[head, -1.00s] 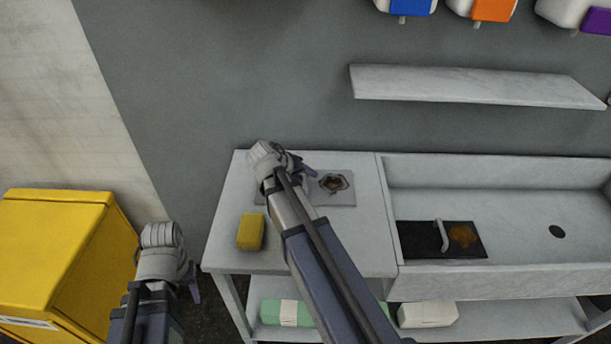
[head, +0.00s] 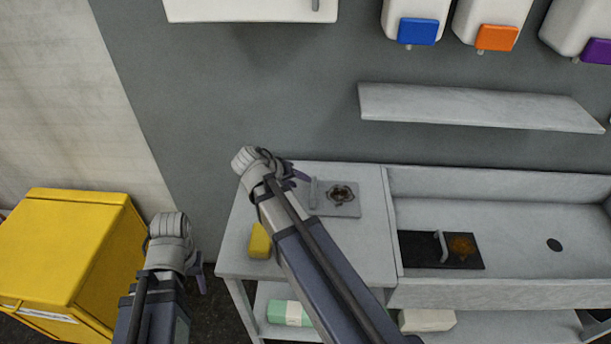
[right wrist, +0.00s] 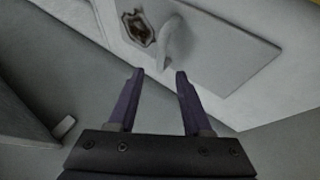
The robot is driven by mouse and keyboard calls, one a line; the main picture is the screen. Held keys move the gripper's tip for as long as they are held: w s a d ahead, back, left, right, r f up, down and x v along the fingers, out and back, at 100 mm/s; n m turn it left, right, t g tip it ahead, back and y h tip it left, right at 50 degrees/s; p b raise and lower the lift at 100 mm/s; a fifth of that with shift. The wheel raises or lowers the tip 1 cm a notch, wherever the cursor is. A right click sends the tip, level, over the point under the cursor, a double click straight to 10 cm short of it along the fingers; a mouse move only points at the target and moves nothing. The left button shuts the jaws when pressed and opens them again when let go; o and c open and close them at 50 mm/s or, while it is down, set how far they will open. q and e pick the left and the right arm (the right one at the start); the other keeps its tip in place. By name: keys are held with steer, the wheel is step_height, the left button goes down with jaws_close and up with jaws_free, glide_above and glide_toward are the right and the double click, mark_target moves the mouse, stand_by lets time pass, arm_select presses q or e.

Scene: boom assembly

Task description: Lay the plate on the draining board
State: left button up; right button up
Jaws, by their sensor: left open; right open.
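A flat grey plate with an upright handle and a dark brown patch (head: 345,207) lies on the light grey board left of the sink (head: 365,250), which looks like the draining board. A black plate with a handle and an orange-brown patch (head: 415,250) lies in the sink basin. My right gripper (head: 299,173) is open and empty, by the board's back left, just left of the grey plate. In the right wrist view the grey plate (right wrist: 225,55) and its handle are beyond my open fingertips (right wrist: 158,72). My left gripper (head: 201,272) is open and empty, left of the counter.
A yellow block (head: 260,241) sits at the board's left edge, partly behind my right arm. A yellow bin (head: 65,240) stands at left. A shelf (head: 470,105) and dispensers (head: 418,30) are on the wall. The sink's right side is clear around the drain (head: 554,245).

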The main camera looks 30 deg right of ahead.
steer(key=shift+p+v, duration=0.45)
steer(key=shift+v, duration=0.6)
steer(key=s+a+f+n+y, duration=0.1)
steer(key=s+a, duration=0.1)
steer(key=a, duration=0.2)
steer(key=s+a+f+n+y, duration=0.1)
steer(key=s+a+n, duration=0.1)
steer(key=a, duration=0.3)
steer(key=s+a+f+n+g+y, duration=0.1)
steer(key=s+a+f+y, duration=0.1)
steer(key=s+a, duration=0.1)
steer(key=shift+s+a+n, duration=0.25)
steer(key=shift+a+n, duration=0.05)
steer(key=shift+a, duration=0.45)
steer(key=s+a+f+n+g+y, duration=0.1)
steer(key=s+a+n+y, duration=0.2)
steer(key=s+a, duration=0.4)
steer(key=shift+a+f+n, duration=0.2)
steer(key=shift+a+n, duration=0.2)
steer(key=shift+a, duration=0.75)
steer(key=shift+d, duration=0.1)
